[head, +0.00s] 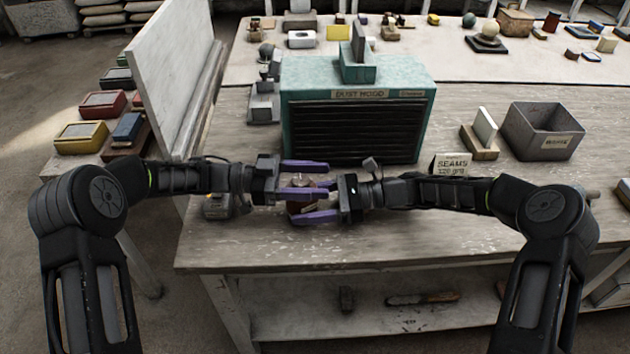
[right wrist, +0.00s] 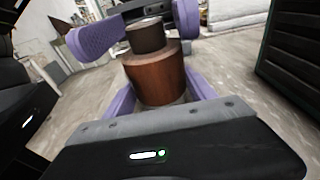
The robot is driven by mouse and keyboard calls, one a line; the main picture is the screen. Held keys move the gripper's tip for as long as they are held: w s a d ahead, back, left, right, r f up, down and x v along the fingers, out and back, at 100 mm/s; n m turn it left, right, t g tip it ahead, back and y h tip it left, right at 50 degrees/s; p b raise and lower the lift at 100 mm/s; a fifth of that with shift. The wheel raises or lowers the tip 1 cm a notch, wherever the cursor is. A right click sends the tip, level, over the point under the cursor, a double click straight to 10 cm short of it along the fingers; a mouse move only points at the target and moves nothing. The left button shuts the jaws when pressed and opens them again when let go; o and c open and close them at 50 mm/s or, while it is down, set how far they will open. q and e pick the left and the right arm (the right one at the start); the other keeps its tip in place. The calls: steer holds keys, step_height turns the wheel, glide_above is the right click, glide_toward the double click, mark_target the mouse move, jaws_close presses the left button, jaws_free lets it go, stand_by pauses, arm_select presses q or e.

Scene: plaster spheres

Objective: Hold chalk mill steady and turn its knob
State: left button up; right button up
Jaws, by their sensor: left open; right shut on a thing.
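The chalk mill shows in the right wrist view as a brown wooden cylinder (right wrist: 155,78) with a narrower dark knob (right wrist: 146,37) on top. In the head view the mill body (head: 300,207) is mostly hidden by the grippers. My right gripper (head: 303,203) is shut on the mill body, with a purple finger on each side. My left gripper (head: 318,180) is open, higher up, at knob level. Its fingers show in the right wrist view (right wrist: 142,25) on either side of the knob. I cannot tell whether they touch it.
A teal dust hood (head: 357,85) stands just behind the grippers. A small sign (head: 450,165), a block on a stand (head: 484,130) and a grey bin (head: 543,130) are to the right. A pale upright panel (head: 172,75) is at left. The workbench's front (head: 400,240) is clear.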

arm_select(q)
step_height(320, 180, up, 9)
steer(key=shift+r, duration=0.2)
stand_by(0.4)
arm_select(e)
steer(key=o, duration=1.7)
steer(key=shift+d, duration=0.1)
steer(key=shift+d+r, duration=0.15)
steer(key=shift+d, duration=1)
steer(key=shift+d+r, duration=0.2)
steer(key=shift+d, duration=0.9)
steer(key=shift+d+r, duration=0.15)
steer(key=shift+d, duration=1)
